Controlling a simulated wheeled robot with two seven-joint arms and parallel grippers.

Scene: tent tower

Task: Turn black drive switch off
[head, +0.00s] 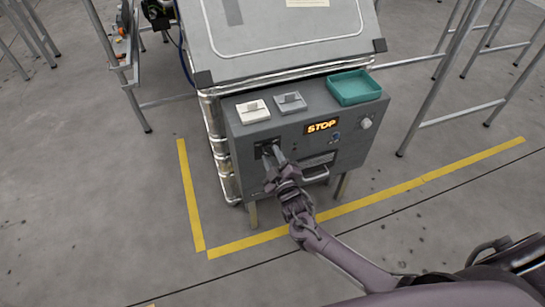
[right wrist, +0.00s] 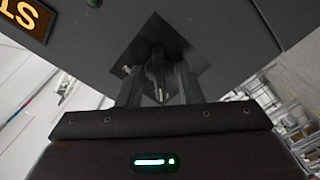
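The black drive switch (right wrist: 156,72) sits in a dark diamond-shaped recess on the grey cabinet's front panel, as the right wrist view shows. In the head view the recess is at the panel's left, mostly covered by my gripper. My right gripper (head: 270,152) points at the panel there. In the right wrist view its two fingers (right wrist: 158,82) stand apart on either side of the switch lever, with a gap visible to the right of it. Whether a finger touches the lever I cannot tell. My left gripper is not in view.
The cabinet (head: 240,140) carries a lit STOP sign (head: 321,126), a knob (head: 366,123) and a handle (head: 316,174). On its ledge are a white block (head: 253,111), a grey block (head: 290,102) and a teal tray (head: 354,87).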

